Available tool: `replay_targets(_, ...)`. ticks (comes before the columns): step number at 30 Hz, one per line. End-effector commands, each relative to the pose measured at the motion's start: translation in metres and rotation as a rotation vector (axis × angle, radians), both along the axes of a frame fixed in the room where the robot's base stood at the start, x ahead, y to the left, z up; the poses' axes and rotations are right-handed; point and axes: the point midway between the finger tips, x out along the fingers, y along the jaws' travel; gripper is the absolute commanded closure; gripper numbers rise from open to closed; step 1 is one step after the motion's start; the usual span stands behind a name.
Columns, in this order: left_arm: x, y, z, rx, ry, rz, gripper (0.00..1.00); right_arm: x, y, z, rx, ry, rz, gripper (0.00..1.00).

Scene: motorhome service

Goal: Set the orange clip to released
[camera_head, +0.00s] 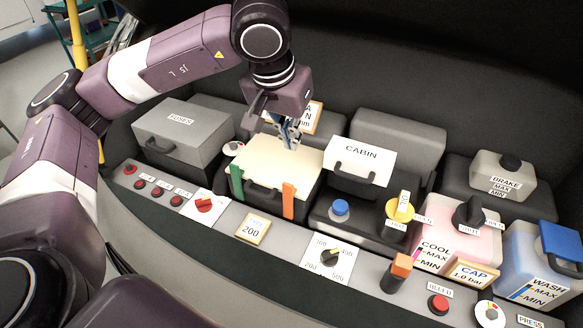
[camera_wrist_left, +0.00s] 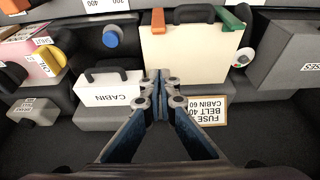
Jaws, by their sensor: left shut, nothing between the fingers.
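The orange clip (camera_head: 288,200) is a flat bar at the front edge of a box with a cream lid (camera_head: 279,157). It hangs down over the front face, right of the box's dark handle. In the left wrist view the orange clip (camera_wrist_left: 158,20) shows at the lid's edge, at the top. My left gripper (camera_head: 291,143) is shut and empty over the rear part of the lid, behind the clip and apart from it. Its closed fingertips also show in the left wrist view (camera_wrist_left: 160,75). My right gripper is not in view.
A green clip (camera_head: 237,184) sits on the same lid edge, left of the handle. A white CABIN cover (camera_head: 361,160) stands close on the right, a grey FUSES box (camera_head: 181,136) on the left. A panel with knobs and buttons runs along the front.

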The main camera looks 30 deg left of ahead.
Motion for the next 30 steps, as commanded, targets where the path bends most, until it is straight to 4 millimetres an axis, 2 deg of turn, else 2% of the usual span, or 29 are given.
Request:
replay_targets(5,0.004,0.0,-0.011,-0.001,0.004,0.001,1.0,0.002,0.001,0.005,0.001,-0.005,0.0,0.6)
replay_targets(8,0.008,0.001,-0.027,0.001,0.006,0.002,1.0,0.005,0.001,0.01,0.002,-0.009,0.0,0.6)
replay_targets(18,0.032,0.002,-0.094,0.001,0.006,0.0,1.0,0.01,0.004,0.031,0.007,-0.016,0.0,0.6)
replay_targets(24,0.004,0.001,-0.091,0.001,0.002,-0.001,1.0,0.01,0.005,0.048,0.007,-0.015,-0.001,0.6)
replay_targets(30,-0.007,0.0,-0.094,0.0,0.001,0.001,1.0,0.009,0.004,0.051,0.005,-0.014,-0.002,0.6)
